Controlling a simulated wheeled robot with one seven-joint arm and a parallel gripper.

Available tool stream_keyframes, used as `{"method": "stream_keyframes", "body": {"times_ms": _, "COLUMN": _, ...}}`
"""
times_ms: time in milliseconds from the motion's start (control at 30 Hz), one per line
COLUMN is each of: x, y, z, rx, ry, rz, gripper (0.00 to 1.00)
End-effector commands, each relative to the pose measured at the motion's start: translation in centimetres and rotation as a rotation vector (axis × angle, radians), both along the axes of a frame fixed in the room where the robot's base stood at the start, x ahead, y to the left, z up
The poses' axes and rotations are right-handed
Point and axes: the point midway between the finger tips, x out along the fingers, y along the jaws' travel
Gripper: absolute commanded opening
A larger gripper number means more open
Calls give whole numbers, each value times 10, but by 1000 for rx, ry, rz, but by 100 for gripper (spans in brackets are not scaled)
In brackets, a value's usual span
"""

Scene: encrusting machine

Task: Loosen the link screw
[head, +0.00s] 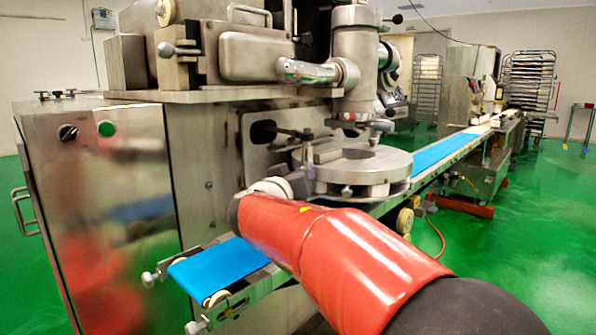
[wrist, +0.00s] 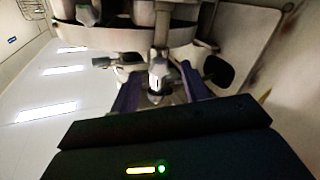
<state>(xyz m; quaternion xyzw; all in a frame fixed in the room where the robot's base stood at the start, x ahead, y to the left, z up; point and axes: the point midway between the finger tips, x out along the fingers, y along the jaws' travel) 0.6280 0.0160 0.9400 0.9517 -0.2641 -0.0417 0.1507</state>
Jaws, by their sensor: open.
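A metal rod with a dark, ringed lower end (wrist: 156,62), which looks like the link screw, shows in the middle of the wrist view. My gripper (wrist: 159,80) is open, with one purple finger on each side of this part. I see a gap on both sides, and I cannot tell how deep the part sits between the fingers. In the head view a small upright rod with a dark lever (head: 305,148) stands beside the round metal plate (head: 372,164); it may be the same part.
The steel machine body (head: 110,190) fills the left. A blue conveyor belt (head: 225,272) runs beneath the round plate to the back right. A vertical steel cylinder (head: 356,75) hangs above the plate.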

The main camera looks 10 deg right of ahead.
Motion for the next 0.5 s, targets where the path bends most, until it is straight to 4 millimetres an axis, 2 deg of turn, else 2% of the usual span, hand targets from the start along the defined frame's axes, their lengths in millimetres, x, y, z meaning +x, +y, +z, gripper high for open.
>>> {"method": "stream_keyframes", "body": {"times_ms": 133, "x": 8, "y": -5, "z": 0, "rx": 0, "ry": 0, "rz": 0, "gripper": 46}}
{"method": "stream_keyframes", "body": {"times_ms": 367, "x": 9, "y": -6, "z": 0, "rx": 1, "ry": 0, "rz": 1, "gripper": 46}}
{"method": "stream_keyframes", "body": {"times_ms": 400, "x": 9, "y": -6, "z": 0, "rx": 1, "ry": -1, "rz": 0, "gripper": 45}}
{"method": "stream_keyframes", "body": {"times_ms": 500, "x": 9, "y": -6, "z": 0, "rx": 0, "ry": 0, "rz": 0, "gripper": 32}}
